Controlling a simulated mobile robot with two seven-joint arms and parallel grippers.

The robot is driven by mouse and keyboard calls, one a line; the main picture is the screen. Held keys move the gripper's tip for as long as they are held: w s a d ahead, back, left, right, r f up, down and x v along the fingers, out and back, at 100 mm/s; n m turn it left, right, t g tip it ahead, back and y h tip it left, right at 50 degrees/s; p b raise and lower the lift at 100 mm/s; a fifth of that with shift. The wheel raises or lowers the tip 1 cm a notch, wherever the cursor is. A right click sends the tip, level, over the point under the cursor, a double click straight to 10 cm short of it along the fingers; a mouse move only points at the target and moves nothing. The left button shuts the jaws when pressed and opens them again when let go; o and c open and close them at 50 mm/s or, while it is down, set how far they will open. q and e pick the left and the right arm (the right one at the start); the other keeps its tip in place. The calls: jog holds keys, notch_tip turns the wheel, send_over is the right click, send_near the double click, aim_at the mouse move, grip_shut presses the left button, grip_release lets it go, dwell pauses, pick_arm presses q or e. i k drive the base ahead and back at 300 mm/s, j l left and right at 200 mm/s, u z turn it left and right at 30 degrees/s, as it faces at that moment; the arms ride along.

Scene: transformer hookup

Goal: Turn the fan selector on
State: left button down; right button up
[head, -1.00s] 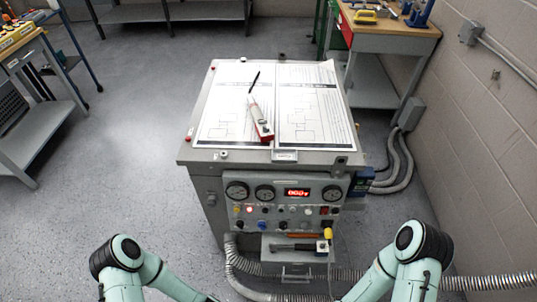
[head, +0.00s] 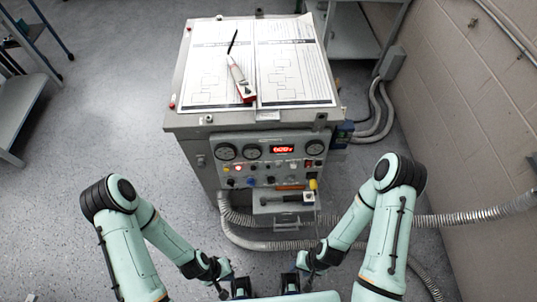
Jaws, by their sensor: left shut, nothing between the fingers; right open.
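The control panel (head: 268,166) is on the front of a grey cabinet. It carries round gauges, a red lit display (head: 283,149), a lit red lamp (head: 239,168) and several small knobs and switches. Labels are too small to read, so I cannot tell which one is the fan selector or how it is set. My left gripper (head: 241,288) is at the bottom edge, shut and empty, well short of the panel. My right gripper (head: 290,284) is beside it, open and empty, also apart from the panel.
Paper diagrams (head: 290,70) and a red-and-white handheld tool (head: 240,82) lie on the cabinet top (head: 190,122). A small tray (head: 283,207) juts out below the panel. A corrugated hose (head: 450,219) runs along the floor to the right, near a block wall (head: 470,110).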

aim_at(230, 182)
jog(key=k+u, duration=0.1)
jog(key=u, duration=0.3)
jog(key=l+u, duration=0.1)
jog(key=u, duration=0.3)
jog(key=k+u, duration=0.15)
jog(key=u, duration=0.65)
jog(key=k+j, duration=0.05)
jog(key=j, duration=0.05)
